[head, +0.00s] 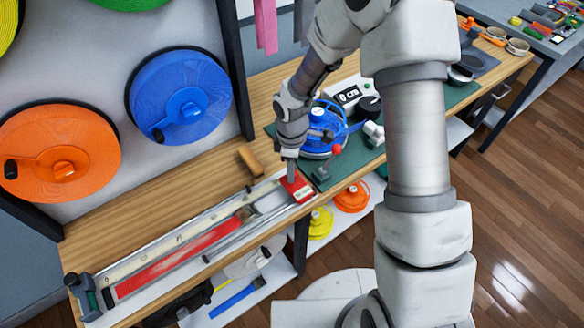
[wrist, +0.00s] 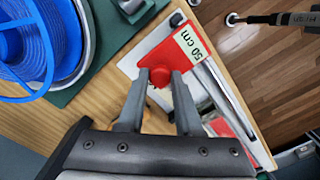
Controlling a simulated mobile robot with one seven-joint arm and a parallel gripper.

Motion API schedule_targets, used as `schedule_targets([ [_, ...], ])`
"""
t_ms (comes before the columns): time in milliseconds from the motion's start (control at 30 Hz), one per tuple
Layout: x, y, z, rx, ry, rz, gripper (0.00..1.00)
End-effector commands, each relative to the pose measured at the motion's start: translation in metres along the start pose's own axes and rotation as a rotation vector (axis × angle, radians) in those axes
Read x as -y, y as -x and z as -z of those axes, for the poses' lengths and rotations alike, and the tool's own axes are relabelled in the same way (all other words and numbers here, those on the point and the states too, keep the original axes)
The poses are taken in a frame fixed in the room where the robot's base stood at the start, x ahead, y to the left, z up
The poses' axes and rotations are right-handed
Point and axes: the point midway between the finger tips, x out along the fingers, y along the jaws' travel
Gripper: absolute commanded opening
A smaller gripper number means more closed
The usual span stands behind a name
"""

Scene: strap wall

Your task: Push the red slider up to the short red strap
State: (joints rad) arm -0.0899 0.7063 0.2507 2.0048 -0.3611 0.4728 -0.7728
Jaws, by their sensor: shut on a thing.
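The red slider (head: 298,187), marked "50 cm", sits at the right end of a long metal measuring rail (head: 200,222) on the wooden bench. In the wrist view, the slider (wrist: 186,52) has a round red knob, and my gripper (wrist: 160,78) is shut on that knob. In the head view, my gripper (head: 291,172) comes down onto the slider from above. The red strap (head: 180,252) lies flat along the rail's left and middle part. A clear gap separates its right end from the slider. A red piece of strap (wrist: 222,128) shows in the wrist view.
A wooden-handled tool (head: 250,161) lies behind the rail. A blue strap reel (head: 322,132) stands on a green mat (head: 352,160) just right of the slider. A dark block (head: 320,173) lies close to the slider. Orange and blue wall reels hang behind the bench.

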Motion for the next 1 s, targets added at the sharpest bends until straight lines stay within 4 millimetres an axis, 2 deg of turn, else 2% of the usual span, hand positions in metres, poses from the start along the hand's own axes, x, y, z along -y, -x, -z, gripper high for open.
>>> schedule_targets([
  [567, 0.001, 0.000, 0.002, 0.000, 0.001, -0.001, 0.00],
  [667, 0.011, -0.002, 0.013, -0.001, 0.005, -0.001, 0.00],
  [900, 0.053, -0.003, 0.054, -0.002, 0.008, -0.002, 0.00],
  [1000, 0.065, -0.002, 0.067, -0.002, 0.006, -0.003, 0.00],
])
